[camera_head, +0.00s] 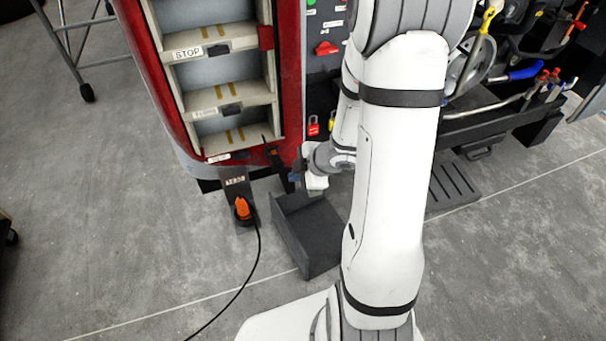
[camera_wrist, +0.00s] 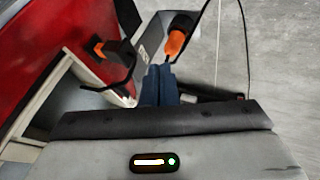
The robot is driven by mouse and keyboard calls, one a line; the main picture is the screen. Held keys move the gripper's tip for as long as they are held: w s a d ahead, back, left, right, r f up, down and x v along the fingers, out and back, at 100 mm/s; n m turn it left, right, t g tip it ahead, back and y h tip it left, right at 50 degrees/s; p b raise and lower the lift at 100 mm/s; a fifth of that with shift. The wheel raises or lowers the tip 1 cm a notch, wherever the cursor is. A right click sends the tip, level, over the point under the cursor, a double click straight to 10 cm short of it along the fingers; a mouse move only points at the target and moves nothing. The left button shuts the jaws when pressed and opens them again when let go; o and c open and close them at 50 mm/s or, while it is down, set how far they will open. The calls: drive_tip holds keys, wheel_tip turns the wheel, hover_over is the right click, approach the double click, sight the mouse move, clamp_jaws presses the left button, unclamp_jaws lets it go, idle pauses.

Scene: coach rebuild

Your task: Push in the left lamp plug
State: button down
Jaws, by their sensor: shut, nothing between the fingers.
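A black connector with an orange end (camera_wrist: 105,48) sits on the red coach panel in the wrist view, with a black lead curving from it. It looks like the small dark part with orange (camera_head: 273,155) at the lamp housing's lower right corner in the head view. I cannot tell how far it is seated. A larger orange plug (camera_head: 242,208) with a long black cable sits at the labelled bracket (camera_head: 236,182); it also shows in the wrist view (camera_wrist: 180,36). My gripper (camera_head: 294,178) is shut and empty beside the lower corner, its blue fingertips (camera_wrist: 162,72) close to the orange plug in the picture.
The lamp housing (camera_head: 222,133) has stacked, labelled compartments, one marked STOP. A dark open tray (camera_head: 305,235) stands on the floor below my gripper. Tools and a board (camera_head: 320,90) are to the right. The black cable (camera_head: 247,275) runs across the open floor at left.

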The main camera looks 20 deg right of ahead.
sight(280, 161)
drive_tip(key=shift+w+a+f, duration=0.25)
drive_tip(key=shift+w+f, duration=0.2)
drive_tip(key=shift+w, duration=0.5)
drive_tip(key=shift+w+a+f, duration=0.25)
drive_tip(key=shift+w+f, duration=0.25)
drive_tip(key=shift+w, duration=0.45)
drive_tip(key=shift+w+a+f, duration=0.25)
drive_tip(key=shift+w+f, duration=0.2)
drive_tip(key=shift+w, duration=0.5)
drive_tip(key=shift+w+r+p, duration=0.15)
drive_tip(key=shift+w+p, duration=0.95)
drive_tip(key=shift+w, duration=0.35)
